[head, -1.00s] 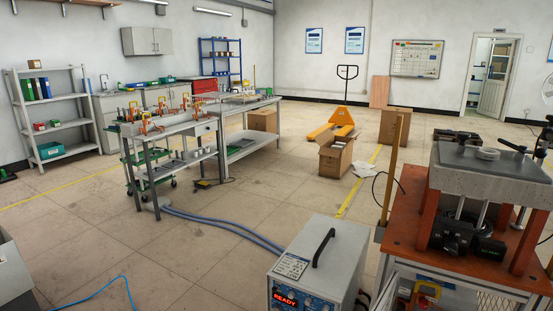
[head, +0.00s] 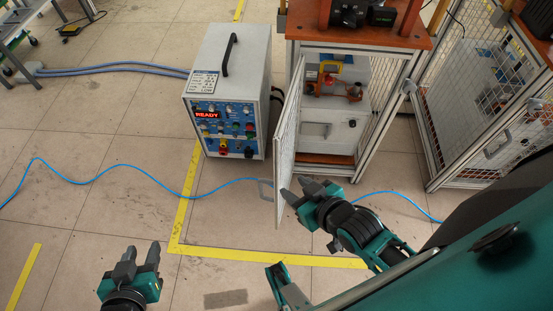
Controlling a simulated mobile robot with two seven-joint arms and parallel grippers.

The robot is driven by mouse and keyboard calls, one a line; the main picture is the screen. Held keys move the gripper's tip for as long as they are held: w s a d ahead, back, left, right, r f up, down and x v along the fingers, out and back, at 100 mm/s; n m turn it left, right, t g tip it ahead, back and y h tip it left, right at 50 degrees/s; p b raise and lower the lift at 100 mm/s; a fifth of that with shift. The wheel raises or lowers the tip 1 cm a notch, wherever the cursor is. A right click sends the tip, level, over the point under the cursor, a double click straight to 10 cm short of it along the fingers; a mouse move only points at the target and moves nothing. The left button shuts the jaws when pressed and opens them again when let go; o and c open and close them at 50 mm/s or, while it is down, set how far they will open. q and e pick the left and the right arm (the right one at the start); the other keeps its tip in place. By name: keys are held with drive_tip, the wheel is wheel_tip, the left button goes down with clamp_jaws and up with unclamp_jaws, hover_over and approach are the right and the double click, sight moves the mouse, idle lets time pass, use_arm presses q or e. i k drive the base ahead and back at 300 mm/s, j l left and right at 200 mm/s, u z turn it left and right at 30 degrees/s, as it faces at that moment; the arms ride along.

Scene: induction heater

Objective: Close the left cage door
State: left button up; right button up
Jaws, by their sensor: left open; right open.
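The left cage door (head: 288,140) stands open below the orange-topped cabinet (head: 360,28), swung out toward me and seen nearly edge-on. Its handle (head: 265,189) sticks out to the left, low on the door. My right gripper (head: 297,190) is open, with its fingers close to the door's lower right side; I cannot tell whether they touch it. My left gripper (head: 142,252) is open and empty above the floor at lower left, well away from the door. The open cage shows a grey unit (head: 335,125) with red and yellow parts inside.
A heater box (head: 225,90) reading READY stands left of the door. A blue cable (head: 130,167) runs across the floor past the door. Another mesh cage (head: 480,100) with a handle stands at right. The floor in front is mostly clear, with yellow tape (head: 270,257).

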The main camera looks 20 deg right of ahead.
sight(296, 83)
drive_tip(key=i+j, duration=0.15)
drive_tip(key=j, duration=0.15)
drive_tip(key=i+j, duration=0.3)
drive_tip(key=j, duration=0.25)
drive_tip(key=i+j+z, duration=0.1)
drive_tip(key=j+z, duration=0.2)
drive_tip(key=i+j+z, duration=0.1)
drive_tip(key=j+z, duration=0.2)
drive_tip(key=i+l+z, duration=0.15)
drive_tip(key=z, duration=0.3)
drive_tip(key=i+l+z, duration=0.1)
drive_tip(key=z, duration=0.35)
drive_tip(key=i+z, duration=0.2)
drive_tip(key=z, duration=0.25)
drive_tip(key=k+l, duration=0.15)
drive_tip(key=l, duration=0.15)
drive_tip(key=k+l+z, duration=0.15)
drive_tip(key=l, duration=0.15)
